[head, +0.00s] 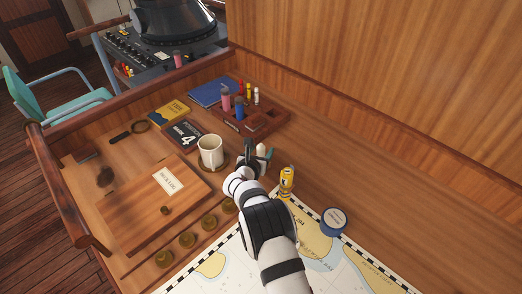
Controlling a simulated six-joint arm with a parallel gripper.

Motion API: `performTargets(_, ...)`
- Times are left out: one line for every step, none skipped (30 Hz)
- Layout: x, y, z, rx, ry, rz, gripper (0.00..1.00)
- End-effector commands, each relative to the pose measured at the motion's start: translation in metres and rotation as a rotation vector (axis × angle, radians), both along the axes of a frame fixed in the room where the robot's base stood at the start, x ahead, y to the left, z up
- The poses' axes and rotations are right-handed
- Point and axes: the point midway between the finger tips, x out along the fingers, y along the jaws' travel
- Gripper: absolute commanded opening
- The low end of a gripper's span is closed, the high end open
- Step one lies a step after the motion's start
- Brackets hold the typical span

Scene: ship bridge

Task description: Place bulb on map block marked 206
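My gripper (257,157) is over the desk, just right of the white mug, with its fingers pointing away from the camera. A small pale, rounded object (262,149) shows at the fingers; it may be the bulb, but it is too small to be sure. I cannot tell whether the fingers hold it or it stands behind them. The sea map (345,272) lies at the front right of the desk, partly hidden by my arm. Small dark figures are printed near its top corner, but I cannot read 206 anywhere.
A yellow can (287,180) stands at the map's upper corner, and a blue round tin (333,222) sits at its edge. A mug (210,152), a wooden box (155,205) and a wooden rack (262,122) stand around my gripper. The desk right of the can is clear.

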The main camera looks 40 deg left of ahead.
Motion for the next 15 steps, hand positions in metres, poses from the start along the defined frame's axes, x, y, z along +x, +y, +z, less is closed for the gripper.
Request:
performTargets(0.0, 0.0, 0.0, 0.0, 0.0, 0.0, 0.64)
performTargets(0.0, 0.0, 0.0, 0.0, 0.0, 0.0, 0.64)
performTargets(0.0, 0.0, 0.0, 0.0, 0.0, 0.0, 0.64)
performTargets(0.0, 0.0, 0.001, 0.0, 0.0, 0.0, 0.64)
performTargets(0.0, 0.0, 0.003, 0.001, 0.0, 0.0, 0.64)
performTargets(-0.002, -0.001, 0.004, 0.0, 0.0, 0.0, 0.64)
performTargets(-0.005, -0.002, 0.005, -0.001, 0.0, 0.0, 0.64)
performTargets(-0.009, -0.004, 0.007, 0.0, 0.0, 0.0, 0.64)
performTargets(-0.015, -0.007, 0.01, -0.002, 0.0, 0.002, 0.64)
performTargets(-0.021, -0.01, 0.013, 0.0, 0.0, 0.002, 0.64)
performTargets(-0.026, -0.014, 0.016, -0.001, 0.0, 0.003, 0.64)
performTargets(-0.036, -0.018, 0.02, 0.0, 0.0, 0.002, 0.64)
performTargets(-0.042, -0.022, 0.023, -0.001, 0.0, 0.003, 0.64)
performTargets(-0.049, -0.026, 0.026, -0.001, 0.001, 0.004, 0.64)
performTargets(-0.058, -0.031, 0.031, 0.001, -0.001, 0.003, 0.64)
